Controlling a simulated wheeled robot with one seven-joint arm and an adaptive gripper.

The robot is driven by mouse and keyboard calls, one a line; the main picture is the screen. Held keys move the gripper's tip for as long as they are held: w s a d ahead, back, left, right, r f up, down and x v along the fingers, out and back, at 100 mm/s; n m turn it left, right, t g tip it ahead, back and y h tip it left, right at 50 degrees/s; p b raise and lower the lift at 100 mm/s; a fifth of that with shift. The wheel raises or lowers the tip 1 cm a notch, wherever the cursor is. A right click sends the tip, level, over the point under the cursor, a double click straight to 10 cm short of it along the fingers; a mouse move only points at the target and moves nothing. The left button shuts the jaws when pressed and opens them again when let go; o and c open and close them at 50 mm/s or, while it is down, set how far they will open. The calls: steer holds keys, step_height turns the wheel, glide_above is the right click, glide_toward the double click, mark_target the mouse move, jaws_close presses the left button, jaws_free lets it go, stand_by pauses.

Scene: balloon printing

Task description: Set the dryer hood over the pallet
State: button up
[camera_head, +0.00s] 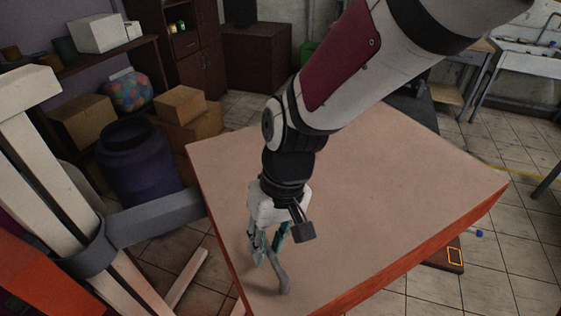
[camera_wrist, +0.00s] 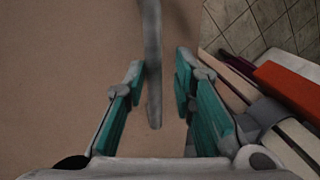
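A large flat slab (camera_head: 375,185) with a tan top and orange sides fills the middle of the head view. It may be the dryer hood, but I cannot tell for sure. A curved grey bar, like a handle (camera_head: 282,279), shows at its near left part. My gripper (camera_head: 268,250) points down there, its teal fingers beside the bar. In the wrist view my gripper (camera_wrist: 159,75) is open, with the grey bar (camera_wrist: 153,60) between its fingers. A gap shows on both sides of the bar. I cannot make out a pallet.
A white frame (camera_head: 65,185) with a grey collar and arm (camera_head: 155,220) stands left, reaching toward the slab's edge. A blue barrel (camera_head: 140,165) and cardboard boxes (camera_head: 180,104) stand behind it. Tiled floor (camera_head: 480,270) is open at right. My arm covers part of the slab's far side.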

steer(key=shift+w, duration=0.1)
steer(key=shift+r, duration=0.1)
steer(key=shift+w+r, duration=0.15)
steer(key=shift+r, duration=0.1)
step_height(320, 180, up, 11)
steer(key=w+d, duration=0.1)
steer(key=d, duration=0.1)
stand_by(0.4)
